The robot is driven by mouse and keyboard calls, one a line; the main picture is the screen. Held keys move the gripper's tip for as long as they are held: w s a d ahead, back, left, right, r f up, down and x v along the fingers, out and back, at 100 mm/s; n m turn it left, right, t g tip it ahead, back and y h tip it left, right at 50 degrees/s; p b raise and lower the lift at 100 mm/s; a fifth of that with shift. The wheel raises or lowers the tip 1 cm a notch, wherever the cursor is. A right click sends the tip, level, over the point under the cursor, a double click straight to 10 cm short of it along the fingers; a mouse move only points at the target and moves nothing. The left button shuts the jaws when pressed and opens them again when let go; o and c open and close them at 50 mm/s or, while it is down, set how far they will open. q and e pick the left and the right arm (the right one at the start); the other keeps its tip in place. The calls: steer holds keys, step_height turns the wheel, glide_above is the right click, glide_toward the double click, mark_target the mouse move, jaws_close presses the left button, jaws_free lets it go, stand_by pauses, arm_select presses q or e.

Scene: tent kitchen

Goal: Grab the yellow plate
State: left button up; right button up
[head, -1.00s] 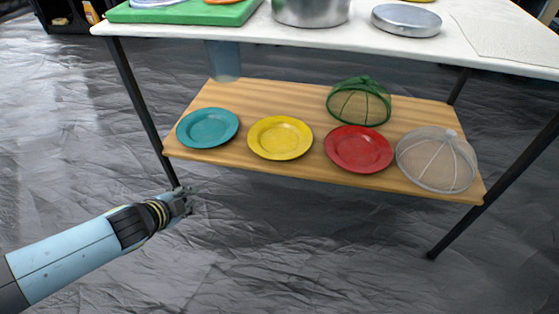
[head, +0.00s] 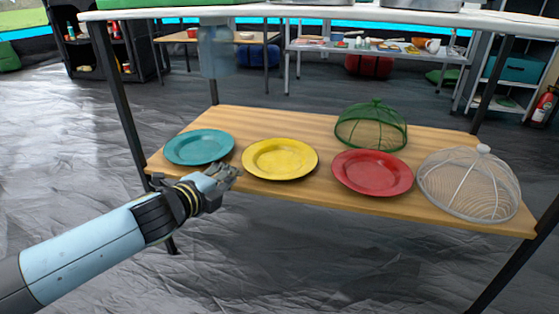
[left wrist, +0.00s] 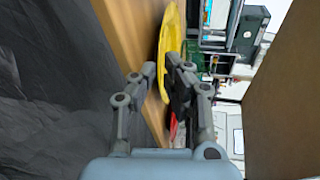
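The yellow plate (head: 280,158) lies flat on the wooden lower shelf (head: 275,118), between a teal plate (head: 199,147) and a red plate (head: 372,172). My left gripper (head: 228,172) is at the shelf's front edge, just left of the yellow plate's near-left rim. In the left wrist view the yellow plate (left wrist: 172,35) shows edge-on beyond my left gripper (left wrist: 160,66). A narrow gap shows between its fingertips, and the plate's rim appears in line with it. I cannot tell whether they touch. My right gripper is not in view.
A green mesh dome (head: 371,127) stands behind the red plate, and a white mesh dome (head: 468,183) stands at the shelf's right end. The white tabletop (head: 330,14) hangs above the shelf. Dark table legs (head: 118,95) bound the sides. The floor in front is clear.

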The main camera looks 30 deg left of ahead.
mark_target(245, 181)
arm_select(q)
steer(key=shift+d+x, duration=0.15)
steer(key=shift+x, duration=1.25)
steer(key=shift+d+x, duration=0.15)
steer(key=shift+x, duration=1.2)
steer(key=shift+f, duration=0.1)
steer(key=shift+c, duration=0.2)
jaws_close()
